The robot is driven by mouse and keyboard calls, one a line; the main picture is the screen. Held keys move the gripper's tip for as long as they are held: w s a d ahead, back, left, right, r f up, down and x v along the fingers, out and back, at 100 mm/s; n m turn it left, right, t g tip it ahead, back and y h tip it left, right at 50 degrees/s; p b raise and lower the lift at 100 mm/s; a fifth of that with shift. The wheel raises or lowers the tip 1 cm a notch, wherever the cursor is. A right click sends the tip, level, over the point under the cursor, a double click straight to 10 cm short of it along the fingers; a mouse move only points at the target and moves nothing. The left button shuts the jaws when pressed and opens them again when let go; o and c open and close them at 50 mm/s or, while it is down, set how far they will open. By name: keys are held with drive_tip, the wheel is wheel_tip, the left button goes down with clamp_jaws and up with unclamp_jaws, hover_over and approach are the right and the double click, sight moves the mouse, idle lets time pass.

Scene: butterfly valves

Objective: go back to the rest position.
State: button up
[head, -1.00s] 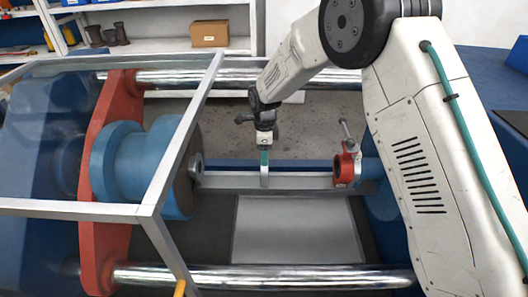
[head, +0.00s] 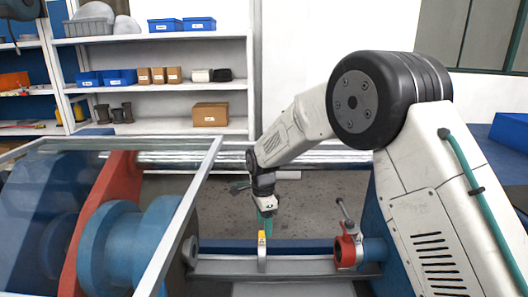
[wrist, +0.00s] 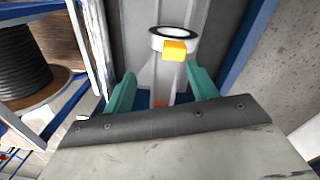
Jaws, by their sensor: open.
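My gripper (head: 265,226) points down in the head view, just above a slim upright grey post with a yellow top (head: 262,250). In the wrist view its two teal fingers (wrist: 162,76) stand apart with nothing gripped between them. A yellow block (wrist: 174,50) and a round black-and-white end show ahead between the fingers, apart from them. A red valve body (head: 347,248) with a handle sits to the right of the post in the head view. The lower end of the post shows only partly in the wrist view.
A clear panel in a metal frame (head: 207,176) stands at left, before blue and red machinery (head: 90,215). A chrome bar (head: 325,159) runs behind my gripper. White shelves (head: 180,88) with boxes stand at the back. Grey floor (head: 320,205) lies open beyond the rail.

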drive_tip(key=s+d+r+n, duration=0.4)
drive_tip(key=s+d+r, duration=0.2)
drive_tip(key=s+d, duration=0.3)
drive_tip(key=s+d+r+n+t, duration=0.1)
drive_tip(key=s+d+r+n, duration=0.4)
drive_tip(key=s, duration=1.3)
drive_tip(key=s+d+r+n+t, duration=0.1)
drive_tip(key=s+d+r+n, duration=0.4)
drive_tip(key=s+d+r, duration=0.4)
drive_tip(key=s+d, duration=0.3)
drive_tip(key=s, duration=0.1)
drive_tip(key=shift+s+d, duration=0.2)
drive_tip(key=shift+d, duration=0.15)
